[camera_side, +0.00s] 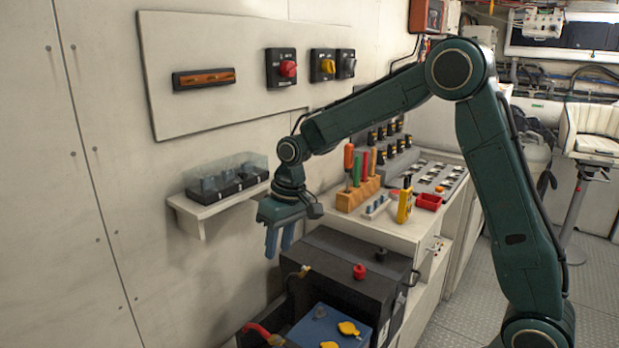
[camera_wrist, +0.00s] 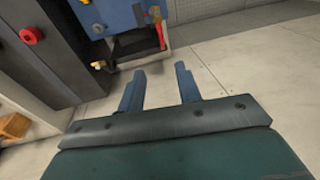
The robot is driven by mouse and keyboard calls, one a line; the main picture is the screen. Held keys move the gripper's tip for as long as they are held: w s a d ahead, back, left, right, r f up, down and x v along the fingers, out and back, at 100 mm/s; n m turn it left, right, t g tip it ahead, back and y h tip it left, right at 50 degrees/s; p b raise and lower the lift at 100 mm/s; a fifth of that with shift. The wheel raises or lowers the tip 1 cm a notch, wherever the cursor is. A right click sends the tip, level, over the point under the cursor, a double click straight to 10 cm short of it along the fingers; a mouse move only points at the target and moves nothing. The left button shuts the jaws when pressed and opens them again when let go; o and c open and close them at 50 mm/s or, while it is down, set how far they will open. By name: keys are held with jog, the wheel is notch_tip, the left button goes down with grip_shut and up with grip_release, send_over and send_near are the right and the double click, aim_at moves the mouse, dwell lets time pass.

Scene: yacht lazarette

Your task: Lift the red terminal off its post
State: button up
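A blue battery (camera_side: 318,327) with yellow caps sits low beside a black box. A thick red cable end (camera_side: 257,330) with a brass-coloured fitting lies at its left edge, partly cut off by the frame; a red piece also shows beside the battery in the wrist view (camera_wrist: 162,36). Whether it sits on a post I cannot tell. A red knob (camera_side: 359,271) stands on the black box and shows in the wrist view (camera_wrist: 32,34). My gripper (camera_side: 279,252) points down, left of and above the box. Its two blue fingers (camera_wrist: 160,88) are apart, with nothing between them.
The black box (camera_side: 345,262) also bears a black knob (camera_side: 380,254). A small wall shelf (camera_side: 205,210) with a clear-covered block is close to my gripper's left. Behind is a bench (camera_side: 400,232) with upright tools (camera_side: 360,180) and a red tray (camera_side: 428,202).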

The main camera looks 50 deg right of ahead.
jog(key=shift+t, duration=0.4)
jog(key=shift+s+r, duration=1.85)
jog(key=shift+r, duration=0.3)
jog(key=m+g, duration=0.1)
jog(key=g, duration=0.1)
send_over(256, 325)
jog(key=d, duration=0.3)
notch_tip(256, 325, down, 15)
jog(key=shift+a, duration=0.1)
jog(key=f, duration=0.4)
jog(key=a+f, duration=0.1)
jog(key=f, duration=0.4)
jog(key=a+f, duration=0.1)
jog(key=f, duration=0.3)
jog(key=shift+w+a+f, duration=0.1)
jog(key=shift+a+f, duration=0.15)
grip_shut()
